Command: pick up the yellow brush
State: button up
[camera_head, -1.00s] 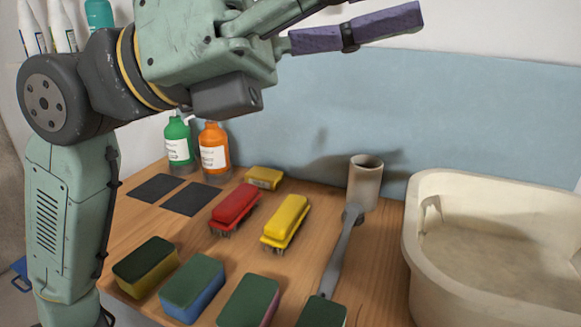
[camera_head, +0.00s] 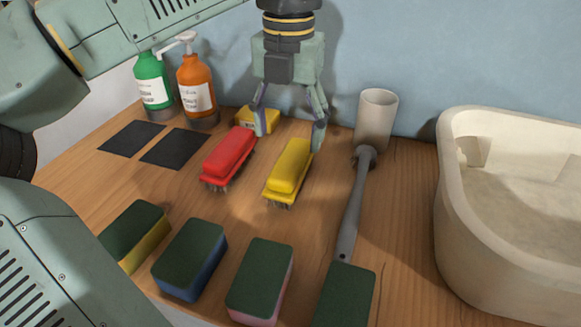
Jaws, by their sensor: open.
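The yellow brush (camera_head: 289,172) lies bristles down on the wooden counter, to the right of a red brush (camera_head: 229,157). My gripper (camera_head: 290,138) hangs fingers down, open and empty, over the far end of the yellow brush. Its right fingertip shows near the brush's far right end, and its left finger shows in front of a small yellow box. I cannot tell how high the fingertips are above the counter.
Several sponges (camera_head: 190,258) line the front. A sink (camera_head: 480,215) is at right. Green (camera_head: 153,84) and orange (camera_head: 196,88) bottles and dark pads (camera_head: 174,148) are at left.

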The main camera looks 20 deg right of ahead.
aim_at(291, 157)
jog(key=f, duration=0.4)
jog(key=f+p, duration=0.1)
jog(key=f, duration=0.1)
jog(key=shift+s+d+f, duration=0.1)
jog(key=shift+s+f, duration=0.15)
jog(key=shift+s, duration=0.05)
jog(key=shift+c, duration=0.2)
jog(key=c, duration=1.3)
notch_tip(291, 157, up, 10)
jog(key=shift+r+b, duration=0.1)
jog(key=shift+b, duration=0.3)
jog(key=o, duration=0.7)
jog(key=c, duration=0.5)
jog(key=shift+o, duration=0.2)
